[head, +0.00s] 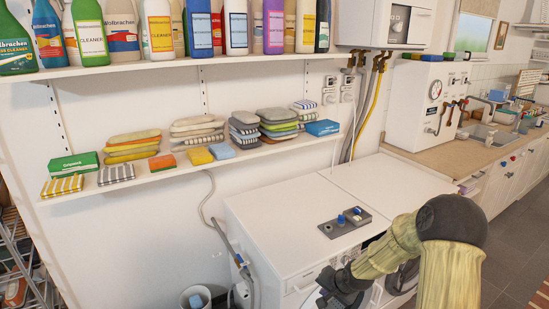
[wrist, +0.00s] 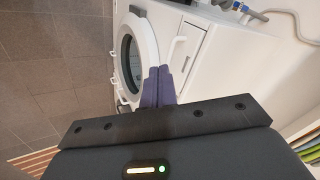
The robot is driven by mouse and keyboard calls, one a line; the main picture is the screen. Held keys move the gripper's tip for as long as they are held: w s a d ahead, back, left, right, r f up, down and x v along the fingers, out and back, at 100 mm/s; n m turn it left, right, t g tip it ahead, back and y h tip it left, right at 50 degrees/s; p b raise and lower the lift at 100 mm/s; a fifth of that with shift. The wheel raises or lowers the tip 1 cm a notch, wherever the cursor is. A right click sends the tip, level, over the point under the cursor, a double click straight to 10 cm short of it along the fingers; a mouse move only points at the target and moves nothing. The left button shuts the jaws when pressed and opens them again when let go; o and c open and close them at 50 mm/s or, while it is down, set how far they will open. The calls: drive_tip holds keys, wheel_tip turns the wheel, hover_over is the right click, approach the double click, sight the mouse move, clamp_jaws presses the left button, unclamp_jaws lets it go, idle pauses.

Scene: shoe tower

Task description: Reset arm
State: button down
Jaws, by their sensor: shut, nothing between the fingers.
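My gripper shows in the wrist view (wrist: 158,70), with its two purple-grey fingers pressed together and nothing between them. The fingers point toward the front of a white washing machine (wrist: 143,55) with a round door. I cannot tell how close the fingertips are to the machine. In the head view, my arm is folded at the lower right, in front of the white machines (head: 290,215). The gripper fingers are not clearly seen there.
A lower wall shelf (head: 230,162) holds folded cloths and sponges. An upper shelf (head: 170,62) holds several cleaner bottles. A bin (head: 195,298) stands left of the machines. A counter with a sink (head: 485,135) is at the right. Tiled floor (wrist: 50,60) is clear.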

drive_tip(key=s+r+n+g+h, duration=0.1)
drive_tip(key=s+r, duration=0.3)
drive_tip(key=s, duration=0.4)
drive_tip(key=s+r+n+g+h, duration=0.1)
drive_tip(key=s+r+n, duration=0.2)
drive_tip(key=s+r, duration=0.2)
drive_tip(key=s+r+n+g, duration=0.1)
drive_tip(key=s+r+n, duration=0.2)
drive_tip(key=s, duration=0.7)
wheel_tip(320, 180, up, 2)
drive_tip(key=shift+s+a+r+h, duration=0.1)
drive_tip(key=shift+s+a+h, duration=0.2)
drive_tip(key=shift+s+h, duration=0.1)
